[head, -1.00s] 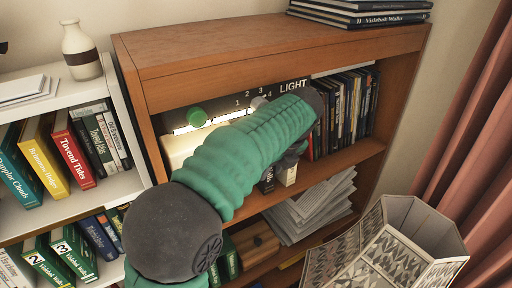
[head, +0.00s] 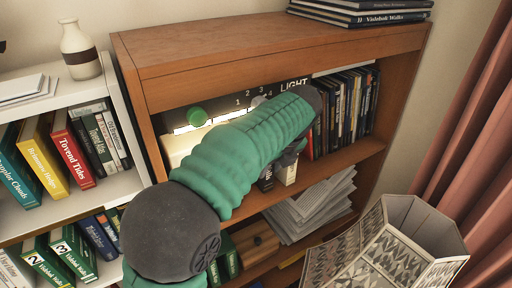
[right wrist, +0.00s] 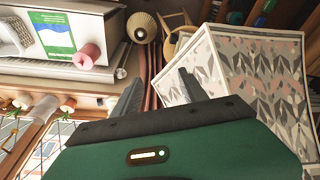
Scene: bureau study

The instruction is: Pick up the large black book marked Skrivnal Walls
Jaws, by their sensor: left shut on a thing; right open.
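No book that I can read as Skrivnal Walls shows. Large dark books (head: 360,17) lie stacked on top of the wooden bookcase; one spine has white lettering, too small to read surely. Dark upright books (head: 352,108) fill the upper shelf at right. My left arm crosses the bookcase front. Its gripper (head: 291,153) is a dark shape at the upper shelf, mostly hidden behind the arm. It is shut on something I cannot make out. My right gripper (right wrist: 160,92) is open and empty in the right wrist view, its two grey fingers apart.
A patterned lampshade (head: 385,245) stands at the lower right; it is close beside the right gripper in the right wrist view (right wrist: 255,75). A white bookcase (head: 60,215) with coloured books is at left. Loose papers (head: 315,212) lie on the lower shelf. A pink curtain (head: 475,130) hangs at right.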

